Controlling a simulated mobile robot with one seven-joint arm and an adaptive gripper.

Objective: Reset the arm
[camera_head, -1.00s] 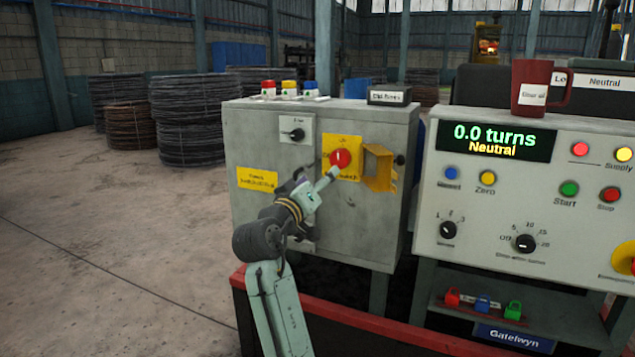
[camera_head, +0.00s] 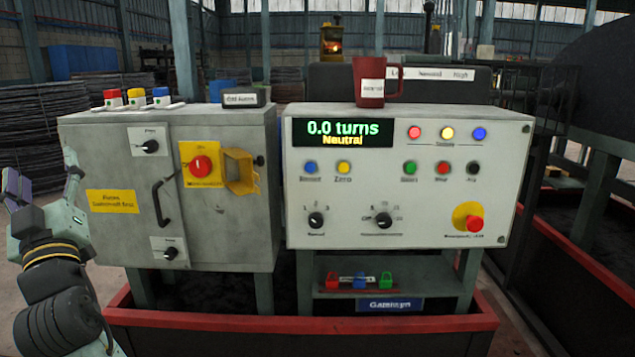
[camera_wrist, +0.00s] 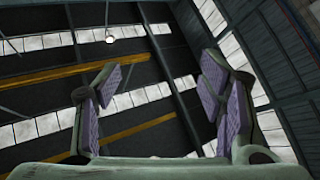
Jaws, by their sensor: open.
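My gripper (camera_head: 45,190) is at the left edge of the head view, raised beside the left side of the grey cabinet and apart from it. In the wrist view my gripper (camera_wrist: 160,100) shows two purple-padded fingers spread wide with nothing between them. Behind them are only the roof beams and skylights, so the wrist points upward. The grey cabinet (camera_head: 110,235) carries a red rotary switch (camera_head: 201,166) on a yellow plate, a black handle (camera_head: 160,203) and small black knobs.
The control console (camera_head: 440,220) stands right of the cabinet, with a display (camera_head: 343,132) reading 0.0 turns, Neutral. A red mug (camera_head: 370,82) stands on top. A red-edged base (camera_head: 300,322) runs along the front. Wire coils (camera_head: 30,125) stand behind at left.

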